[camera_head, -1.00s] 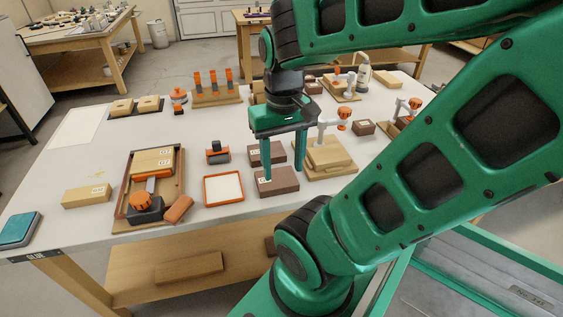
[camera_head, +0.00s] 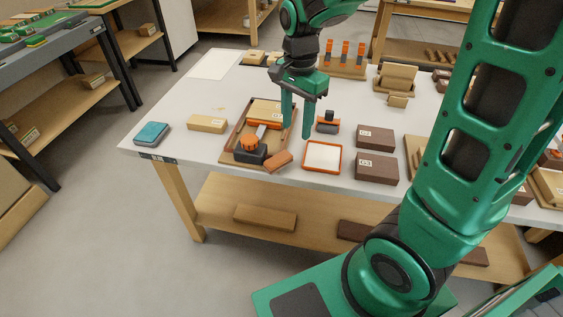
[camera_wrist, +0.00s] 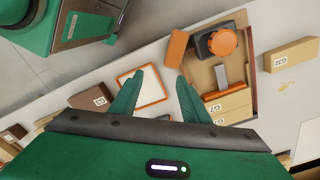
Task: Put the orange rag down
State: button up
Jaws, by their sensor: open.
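A small orange-brown block-like piece (camera_head: 278,161), possibly the folded orange rag, lies at the front right corner of the wooden tray (camera_head: 230,150). It also shows in the wrist view (camera_wrist: 176,48). I see no other rag. My gripper (camera_head: 298,133) is open, fingers pointing down, with nothing seen between them. In the wrist view its fingertips (camera_wrist: 164,76) are apart, beside the orange-framed white pad (camera_wrist: 153,90) and the tray. I cannot tell its exact height above the bench.
The tray holds a tan box and a dark tool with an orange knob (camera_head: 252,146). Brown boxes (camera_head: 376,167) stand right of the pad (camera_head: 322,157). A tan box (camera_head: 207,123) and a teal device (camera_head: 151,133) sit left.

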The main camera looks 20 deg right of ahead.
jog(key=w+a+f+m, duration=0.1)
jog(key=w+a, duration=0.1)
jog(key=a, duration=0.1)
send_over(279, 158)
jog(key=f, duration=0.5)
jog(key=shift+w+d+f, duration=0.2)
jog(key=shift+d+f, duration=0.05)
jog(key=shift+f, duration=0.05)
jog(key=shift+s+a+f, duration=0.1)
jog(key=shift+a+f, duration=0.05)
jog(key=shift+f, duration=1.2)
jog(key=shift+s+a+f, duration=0.1)
jog(key=shift+f, duration=1.25)
jog(key=c, duration=0.9)
